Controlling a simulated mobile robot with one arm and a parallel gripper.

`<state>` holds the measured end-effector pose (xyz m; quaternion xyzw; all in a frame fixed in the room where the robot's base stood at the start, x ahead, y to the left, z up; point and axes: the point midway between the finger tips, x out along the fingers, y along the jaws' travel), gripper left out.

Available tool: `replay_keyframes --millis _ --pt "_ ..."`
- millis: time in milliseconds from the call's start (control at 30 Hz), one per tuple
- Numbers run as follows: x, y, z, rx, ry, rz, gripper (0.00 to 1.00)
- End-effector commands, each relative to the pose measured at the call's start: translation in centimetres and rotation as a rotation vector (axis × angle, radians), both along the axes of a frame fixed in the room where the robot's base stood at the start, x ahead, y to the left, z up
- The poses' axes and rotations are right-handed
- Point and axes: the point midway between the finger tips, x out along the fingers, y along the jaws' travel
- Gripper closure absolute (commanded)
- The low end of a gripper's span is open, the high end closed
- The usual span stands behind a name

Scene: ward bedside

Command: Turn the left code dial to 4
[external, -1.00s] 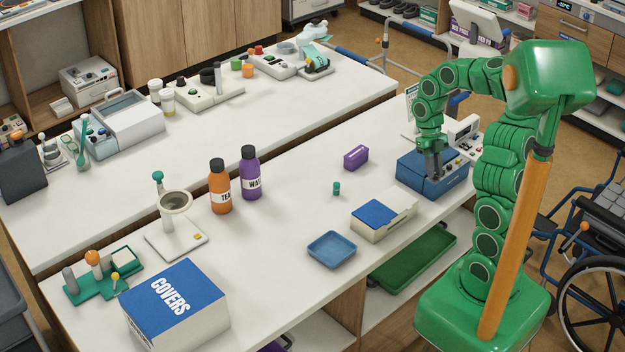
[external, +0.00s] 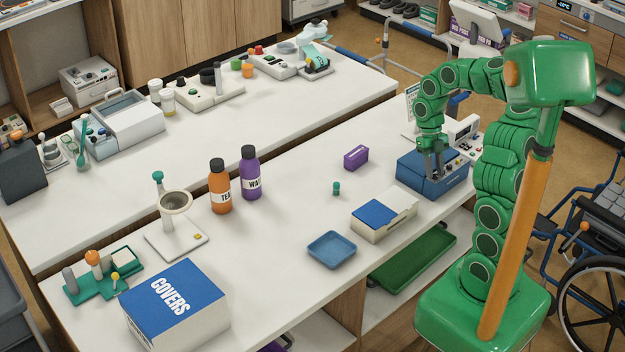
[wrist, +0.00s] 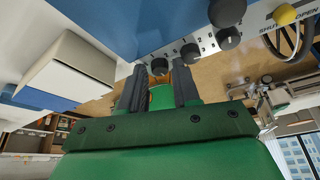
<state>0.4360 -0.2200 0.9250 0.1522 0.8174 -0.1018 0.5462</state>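The blue box (external: 424,180) stands at the right end of the near counter, and its top fills the upper part of the wrist view (wrist: 130,22). Its pale front panel carries a row of small dark dials with printed digits. The left code dial (wrist: 159,66) is at the left of this row, with the middle dial (wrist: 190,53) and right dial (wrist: 228,38) beside it. My gripper (wrist: 159,72) points at the left dial, its two fingers apart on either side of it. I cannot tell whether they touch it. The dial's setting is not readable.
A larger dark knob (wrist: 227,10) and a yellow-capped knob (wrist: 285,14) marked SHUT and OPEN share the panel. A white box with a blue lid (external: 384,215) stands close by. A purple box (external: 356,157) and a small green cylinder (external: 336,188) are behind it.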

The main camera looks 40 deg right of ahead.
Motion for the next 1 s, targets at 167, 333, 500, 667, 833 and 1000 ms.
replay_keyframes --millis 167,333,500,667,833,1000 --pt "0.1 0.2 0.0 0.000 -0.001 0.101 0.68" --pt "0.1 0.4 0.0 0.000 -0.001 0.226 0.68" --pt "0.6 0.2 1.2 -0.001 -0.003 0.240 0.68" --pt "1.1 0.2 2.4 0.000 -0.001 0.241 0.68" --pt "1.9 0.0 4.0 -0.001 -0.004 0.238 0.68" --pt "2.4 0.0 5.5 -0.001 0.000 0.241 0.68"
